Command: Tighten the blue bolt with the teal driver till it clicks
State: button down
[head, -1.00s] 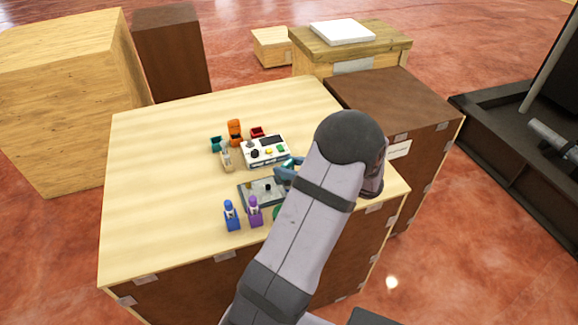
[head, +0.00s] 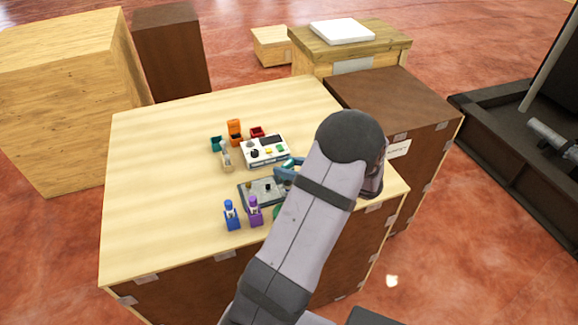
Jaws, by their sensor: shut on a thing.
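My gripper (head: 287,172) is mostly hidden behind my own arm. Only a small blue-grey part of it shows at the right of the grey plate, just in front of the white control box. A bit of teal shows at it, which fits the teal driver (head: 292,162) held in the shut jaws; the tip is hidden. The grey plate (head: 246,199) lies flat on the table, with small dark posts standing on it. I cannot make out the blue bolt; part of the plate is behind my arm.
A blue holder (head: 231,215) and a purple holder (head: 254,211) stand at the plate's front. Behind are the white control box (head: 264,153), a tan stand (head: 227,158), and teal (head: 216,143), orange (head: 235,132) and red (head: 257,132) bins. The table's left side (head: 150,190) is clear.

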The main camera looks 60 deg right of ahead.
jog(key=shift+f+b, duration=0.35)
jog(key=shift+f, duration=0.45)
jog(key=shift+h, duration=0.3)
dwell(0.3)
jog(key=shift+w+a+m+g+h, duration=0.15)
jog(key=shift+m+g+h, duration=0.35)
jog(key=shift+m+h, duration=0.6)
jog(key=shift+f+m+g+h+b, duration=0.15)
jog(key=shift+m+g+h+b, duration=0.6)
jog(key=shift+m+h, duration=0.35)
jog(key=shift+m+g+h+b, duration=0.6)
jog(key=shift+m+b, duration=0.1)
jog(key=shift+m, duration=0.2)
jog(key=shift+m+g+h, duration=0.3)
jog(key=shift+m+g, duration=0.05)
jog(key=shift+m, duration=0.05)
jog(key=shift+h+b, duration=0.3)
jog(key=shift+b, duration=0.25)
